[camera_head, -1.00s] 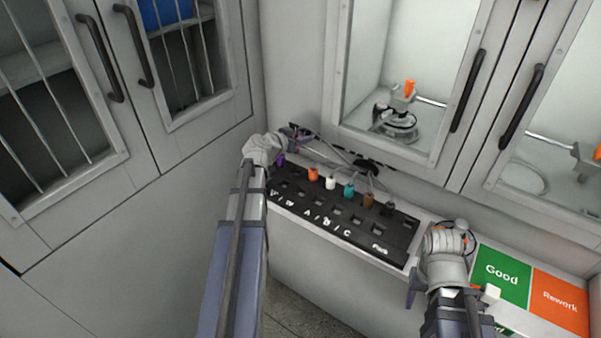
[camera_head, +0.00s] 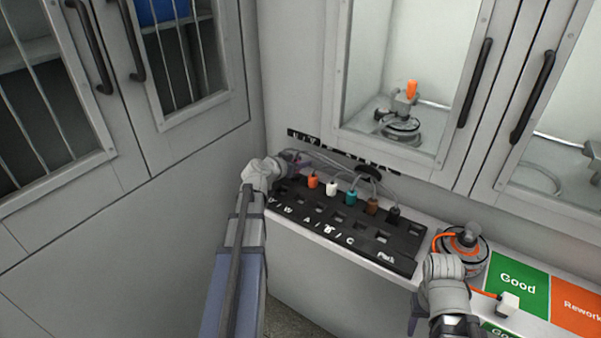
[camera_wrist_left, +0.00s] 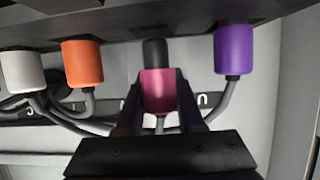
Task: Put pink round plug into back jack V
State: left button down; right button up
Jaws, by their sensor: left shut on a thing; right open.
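The pink round plug (camera_wrist_left: 158,92) is between the fingers of my left gripper (camera_wrist_left: 160,104) in the left wrist view. Its black end points up toward the dark board edge, and I cannot tell whether it touches. In the head view my left gripper (camera_head: 287,160) is at the board's far left end, below a black lettered strip (camera_head: 345,154) on the back wall; jack V itself is not clear. My right gripper (camera_head: 443,272) is open beside the hub motor (camera_head: 465,243), its fingertips mostly hidden.
The black socket board (camera_head: 340,238) holds orange (camera_head: 313,181), white (camera_head: 332,188), teal (camera_head: 351,198) and other plugs with grey cables. A purple plug (camera_wrist_left: 234,48) stands close right of the pink one in the wrist view. Green (camera_head: 521,284) and orange mats lie right.

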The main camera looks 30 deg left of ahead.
pick_arm(q)
jog(key=shift+f+b, duration=0.8)
jog(key=shift+f, duration=0.5)
pick_arm(e)
jog(key=shift+f, duration=1.3)
pick_arm(q)
jog(key=shift+f, duration=0.2)
jog(key=c, duration=0.5)
grip_release()
jog(key=shift+r, duration=0.1)
pick_arm(e)
jog(key=shift+f, duration=0.15)
pick_arm(q)
jog(key=shift+r, duration=0.1)
jog(key=shift+s+r, duration=0.2)
jog(key=shift+s, duration=0.05)
jog(key=p+v, duration=0.4)
jog(key=v, duration=0.6)
jog(key=shift+s, duration=0.2)
jog(key=shift+s+r+p, duration=0.15)
jog(key=shift+s+p, duration=0.15)
jog(key=shift+s, duration=0.2)
pick_arm(e)
jog(key=shift+r, duration=2.45)
